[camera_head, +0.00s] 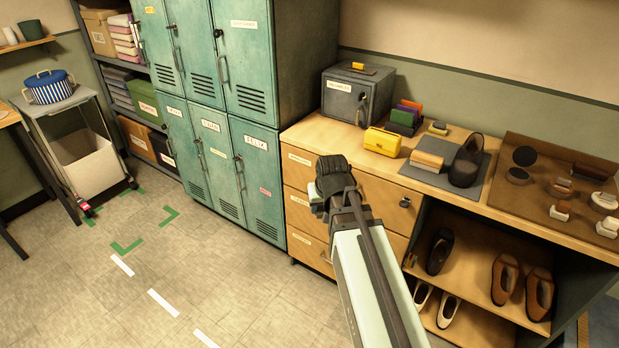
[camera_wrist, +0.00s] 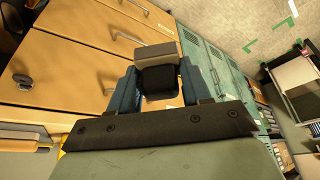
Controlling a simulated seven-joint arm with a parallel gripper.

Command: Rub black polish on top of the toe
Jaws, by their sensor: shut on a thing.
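A black shoe (camera_head: 467,163) rests on a grey mat (camera_head: 410,178) on the wooden counter, at the right in the head view. My gripper (camera_head: 318,192) is in front of the drawers, left of the mat and well away from the shoe. In the wrist view my gripper (camera_wrist: 159,84) is shut on a small applicator block (camera_wrist: 156,55), grey-tan at the far end and black nearer me. A tan block (camera_head: 428,160) lies on the mat beside the shoe. An open tin of black polish (camera_head: 525,156) is on a brown board (camera_head: 535,208).
Other round tins and small blocks lie on the board. A yellow box (camera_head: 382,141), coloured upright pieces (camera_head: 405,116) and a grey lockbox (camera_head: 356,95) stand at the counter's back left. Shoes (camera_head: 505,279) sit on shelves below.

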